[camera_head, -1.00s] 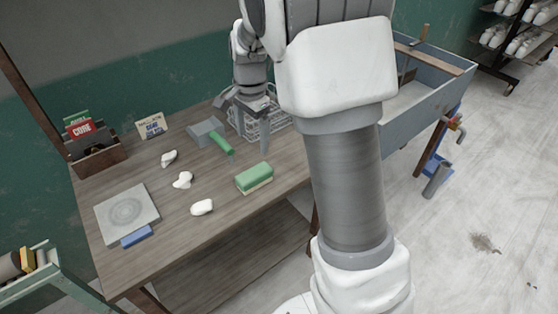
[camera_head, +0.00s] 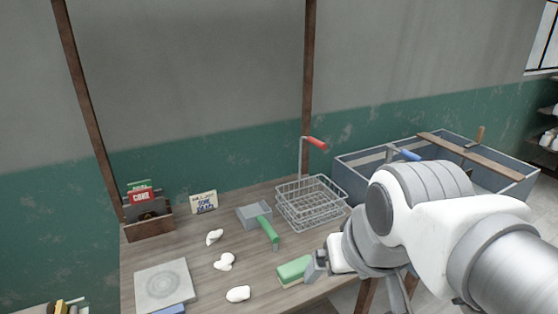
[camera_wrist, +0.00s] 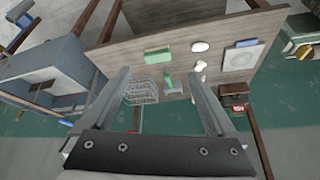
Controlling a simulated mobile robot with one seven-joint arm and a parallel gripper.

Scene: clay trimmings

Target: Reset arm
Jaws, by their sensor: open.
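My gripper (camera_wrist: 158,100) is open and empty in the wrist view, its two fingers spread wide with the table seen between them from some distance. In the head view my arm folds at the lower right and my gripper (camera_head: 318,266) is partly hidden, in front of the green-topped block (camera_head: 294,270) in the picture. Whether it is above the table edge or beside it I cannot tell. On the wooden table (camera_head: 205,283) are white clay pieces (camera_head: 224,262), a grey dustpan with a green handle (camera_head: 268,228) and a wire basket (camera_head: 311,201).
A wooden box with a red card (camera_head: 148,225) and a small sign (camera_head: 204,202) stand at the table's back left. A grey slab (camera_head: 163,284) lies at the front left. A blue-grey trough (camera_head: 360,170) stands to the right, behind my arm.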

